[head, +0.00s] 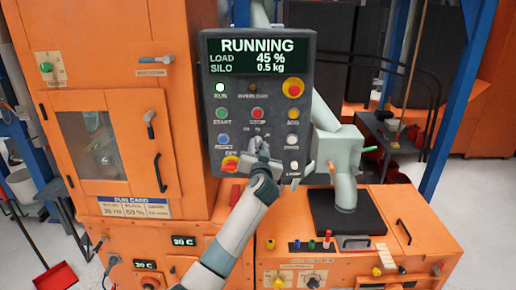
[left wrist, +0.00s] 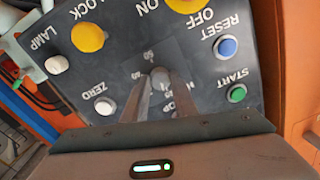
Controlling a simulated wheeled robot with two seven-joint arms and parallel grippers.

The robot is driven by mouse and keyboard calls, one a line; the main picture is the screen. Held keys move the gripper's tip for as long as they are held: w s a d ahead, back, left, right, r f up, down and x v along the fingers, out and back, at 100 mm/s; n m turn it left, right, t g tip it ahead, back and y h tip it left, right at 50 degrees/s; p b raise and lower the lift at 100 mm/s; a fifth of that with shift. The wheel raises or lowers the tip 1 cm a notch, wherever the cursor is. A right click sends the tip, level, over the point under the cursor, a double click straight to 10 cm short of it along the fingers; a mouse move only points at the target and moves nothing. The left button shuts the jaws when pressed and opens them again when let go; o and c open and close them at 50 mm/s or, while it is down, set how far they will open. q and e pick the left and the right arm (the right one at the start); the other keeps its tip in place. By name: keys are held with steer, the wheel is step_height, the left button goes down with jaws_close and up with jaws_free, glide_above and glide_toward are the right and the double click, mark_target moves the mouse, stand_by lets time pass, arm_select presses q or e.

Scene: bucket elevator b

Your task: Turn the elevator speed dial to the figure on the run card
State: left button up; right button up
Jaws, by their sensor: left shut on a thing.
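The dark control panel (head: 257,105) faces me and its screen (head: 257,54) reads RUNNING, load 45 %, silo 0.5 kg. My left gripper (head: 262,158) is at the lower middle of the panel. In the left wrist view its fingers close on the round speed dial (left wrist: 160,76), with scale figures around it, partly hidden. The exact dial setting cannot be read. My fingers hide most of the dial in the head view. The run card (head: 135,207) is on the orange cabinet at left; its first figure looks like 35 Hz, though small. My right gripper is not in view.
An orange cabinet (head: 175,150) stands left.

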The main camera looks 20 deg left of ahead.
arm_select(q)
steer(key=m, duration=0.7)
steer(key=shift+m+p, duration=0.35)
steer(key=shift+m, duration=1.25)
steer(key=shift+p, duration=0.3)
steer(key=o, duration=1)
steer(key=shift+o, duration=0.2)
steer(key=shift+s+f, duration=0.1)
steer(key=shift+s, duration=0.05)
steer(key=b+v, duration=0.4)
steer(key=v, duration=1.3)
steer(key=shift+s+a+f, duration=0.15)
steer(key=shift+a+f, duration=0.1)
